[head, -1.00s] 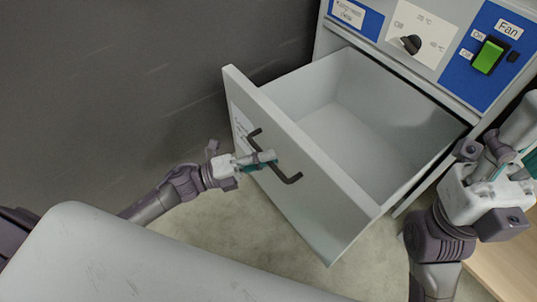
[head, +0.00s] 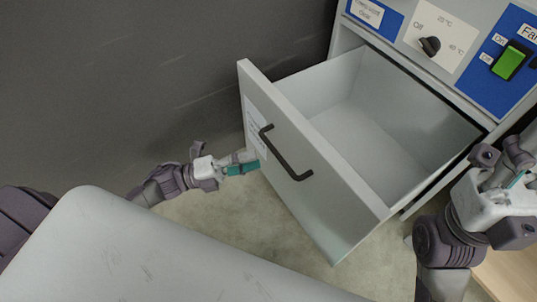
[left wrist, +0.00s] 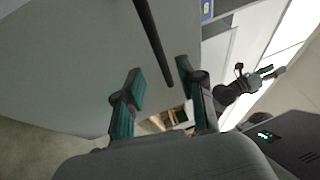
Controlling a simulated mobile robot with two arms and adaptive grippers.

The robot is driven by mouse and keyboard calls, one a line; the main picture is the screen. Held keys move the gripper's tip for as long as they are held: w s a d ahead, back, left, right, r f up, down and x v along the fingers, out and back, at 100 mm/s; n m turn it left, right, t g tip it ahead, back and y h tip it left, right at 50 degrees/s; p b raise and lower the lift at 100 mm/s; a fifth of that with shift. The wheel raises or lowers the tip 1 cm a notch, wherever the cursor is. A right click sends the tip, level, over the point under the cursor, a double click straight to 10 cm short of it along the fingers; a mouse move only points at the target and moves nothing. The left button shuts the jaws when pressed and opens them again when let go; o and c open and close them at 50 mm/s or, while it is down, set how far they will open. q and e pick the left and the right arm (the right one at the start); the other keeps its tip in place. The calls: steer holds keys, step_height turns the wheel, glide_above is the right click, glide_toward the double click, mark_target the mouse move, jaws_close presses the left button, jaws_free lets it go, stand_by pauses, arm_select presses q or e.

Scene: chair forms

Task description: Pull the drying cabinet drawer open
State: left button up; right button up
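The drying cabinet drawer (head: 325,185) stands pulled far out and is empty inside. Its dark bar handle (head: 285,157) is on the front panel. My left gripper (head: 246,164) is beside the handle, to its left, apart from it and holding nothing. In the left wrist view my left gripper's teal fingers (left wrist: 160,80) are spread, and the handle (left wrist: 152,40) shows ahead of the gap between them. My right gripper (head: 516,172) is at the right edge, right of the drawer; its fingertips are too unclear to judge.
The cabinet's control panel (head: 445,35) has a dark knob (head: 430,45) and a green switch (head: 510,62) above the drawer. A wooden surface (head: 505,272) lies at the lower right. The dark wall (head: 170,80) is at the left. Floor shows below the drawer.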

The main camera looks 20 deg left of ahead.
arm_select(q)
steer(key=v, duration=0.5)
steer(key=shift+s, duration=0.1)
stand_by(0.4)
